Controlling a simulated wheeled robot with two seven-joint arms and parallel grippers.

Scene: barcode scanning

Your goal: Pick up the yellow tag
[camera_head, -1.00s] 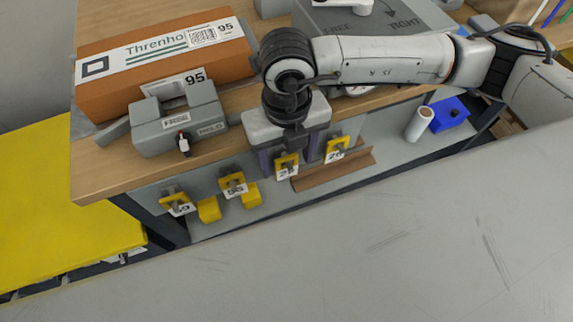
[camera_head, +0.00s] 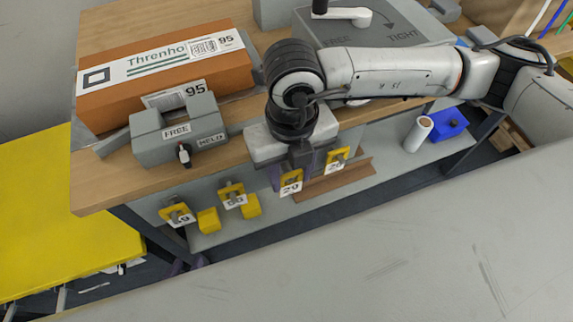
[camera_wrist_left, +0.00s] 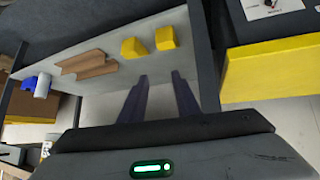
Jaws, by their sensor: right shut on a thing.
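Several yellow tags with white number labels hang in a row below the front edge of the bench: a far-left one (camera_head: 177,212), a second one (camera_head: 232,195), the tag marked 29 (camera_head: 291,181) and a right one (camera_head: 337,159). My right gripper (camera_head: 293,168) reaches down over the bench edge, its fingers around the tag marked 29. It is shut on that tag; the contact itself is partly hidden by the gripper body. My left gripper (camera_wrist_left: 160,88) is open and empty in the left wrist view, facing the lower shelf, apart from the tags.
The bench top (camera_head: 110,180) holds an orange box (camera_head: 150,75) and a grey FREE/HELD block (camera_head: 180,130). The lower shelf (camera_head: 400,150) carries two yellow blocks (camera_head: 208,220), a brown angled piece (camera_head: 335,183), a white roll (camera_head: 418,133) and a blue object (camera_head: 450,121).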

